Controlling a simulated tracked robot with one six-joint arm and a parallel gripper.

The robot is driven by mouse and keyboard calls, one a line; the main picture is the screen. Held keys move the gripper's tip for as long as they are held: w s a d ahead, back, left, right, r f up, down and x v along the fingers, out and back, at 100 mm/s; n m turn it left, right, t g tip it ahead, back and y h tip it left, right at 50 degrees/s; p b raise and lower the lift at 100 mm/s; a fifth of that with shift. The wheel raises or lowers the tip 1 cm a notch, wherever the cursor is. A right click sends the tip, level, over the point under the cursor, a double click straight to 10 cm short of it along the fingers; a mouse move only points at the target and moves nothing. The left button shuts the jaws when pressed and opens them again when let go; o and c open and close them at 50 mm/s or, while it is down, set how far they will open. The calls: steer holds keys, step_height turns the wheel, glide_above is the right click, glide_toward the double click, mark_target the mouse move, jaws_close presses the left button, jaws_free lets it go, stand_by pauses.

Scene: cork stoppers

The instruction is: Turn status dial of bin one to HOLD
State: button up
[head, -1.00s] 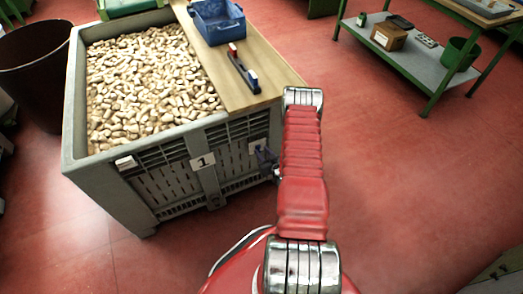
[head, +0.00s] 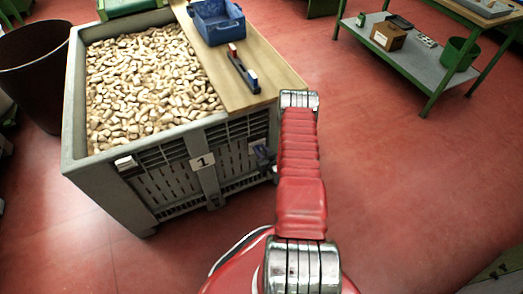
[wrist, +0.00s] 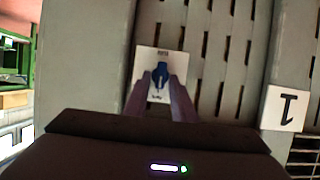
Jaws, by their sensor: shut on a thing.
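Bin one is a grey slatted crate (head: 90,178) with a white label "1" (head: 202,161) on its front. The status dial is a white plate (wrist: 151,58) on the bin wall with a blue knob (wrist: 160,74) in its middle. The plate also shows partly in the head view (head: 254,147). My gripper (wrist: 160,82) is shut on the blue knob, one dark finger on each side. The knob lies roughly along the plate's long axis. Small marks at the plate's ends are too small to read.
The bin is full of cork stoppers (head: 150,80). A wooden board (head: 262,70) lies across its right side with a blue tray (head: 217,20) and a dark bar-shaped tool (head: 241,70). A green trolley (head: 400,62) stands at the far right. The red floor between is clear.

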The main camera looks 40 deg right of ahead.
stand_by(0.3)
steer(key=shift+h, duration=0.3)
steer(key=shift+w+a+f+n+h, duration=0.15)
steer(key=shift+a+n+h, duration=0.15)
steer(key=shift+n+h, duration=0.85)
steer(key=shift+a+f+n+h, duration=0.2)
steer(key=shift+n+h, duration=0.3)
steer(key=shift+n, duration=1.15)
steer(key=shift+w+a+f+n+h, duration=0.1)
steer(key=shift+a+n+h, duration=0.25)
steer(key=shift+n+h, duration=0.8)
steer(key=shift+n+y, duration=0.3)
steer(key=shift+n, duration=0.05)
steer(key=o, duration=0.7)
steer(key=shift+o, duration=0.2)
